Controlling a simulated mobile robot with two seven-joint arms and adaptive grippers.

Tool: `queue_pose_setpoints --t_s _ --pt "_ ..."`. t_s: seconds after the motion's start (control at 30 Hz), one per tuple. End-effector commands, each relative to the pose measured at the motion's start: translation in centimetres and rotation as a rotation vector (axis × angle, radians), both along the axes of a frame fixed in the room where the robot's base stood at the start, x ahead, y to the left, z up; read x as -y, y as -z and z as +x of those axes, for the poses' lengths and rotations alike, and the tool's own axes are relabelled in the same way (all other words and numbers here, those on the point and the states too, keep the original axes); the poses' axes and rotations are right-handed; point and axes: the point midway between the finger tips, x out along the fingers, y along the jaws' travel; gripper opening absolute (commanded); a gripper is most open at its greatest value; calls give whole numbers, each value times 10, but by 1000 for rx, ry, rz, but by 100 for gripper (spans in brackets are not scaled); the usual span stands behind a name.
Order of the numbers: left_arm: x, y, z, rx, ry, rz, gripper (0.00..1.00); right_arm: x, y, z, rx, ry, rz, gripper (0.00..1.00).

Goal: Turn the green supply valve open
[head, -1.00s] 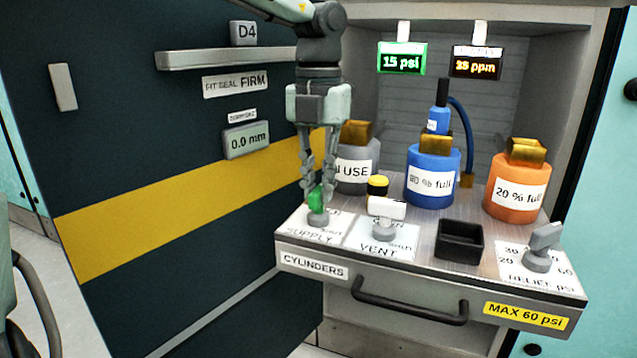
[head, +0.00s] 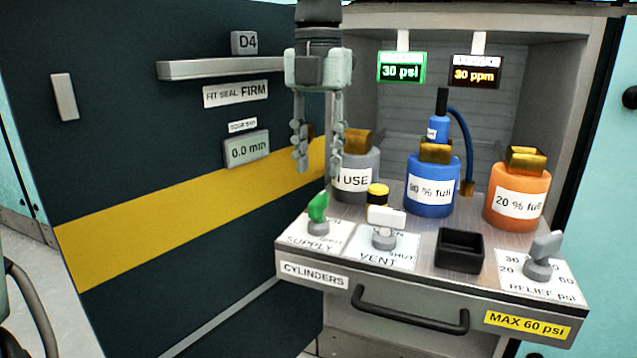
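The green supply valve (head: 317,208) stands on the SUPPLY plate at the left front of the drawer top. Its green handle is upright and slightly angled, with nothing touching it. My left gripper (head: 318,160) hangs above and a little behind the valve, pointing down. Its two fingers are spread apart with nothing between them. The green pressure display (head: 401,74) reads 30 psi. The orange display (head: 475,74) reads 30 ppm. My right gripper is not in view.
A dark door (head: 150,180) is close on the left.

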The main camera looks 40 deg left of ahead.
Motion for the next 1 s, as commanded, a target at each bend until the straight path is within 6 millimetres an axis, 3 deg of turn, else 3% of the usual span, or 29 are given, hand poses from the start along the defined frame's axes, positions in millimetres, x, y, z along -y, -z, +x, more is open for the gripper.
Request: queue_pose_setpoints --t_s 0.1,0.33,1.0 --pt "0 -26 1 3 0 -1 34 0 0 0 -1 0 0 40" --pt "0 -54 0 1 1 -1 34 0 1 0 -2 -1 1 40" --pt "-1 -57 -1 -2 0 0 34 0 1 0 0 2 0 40"
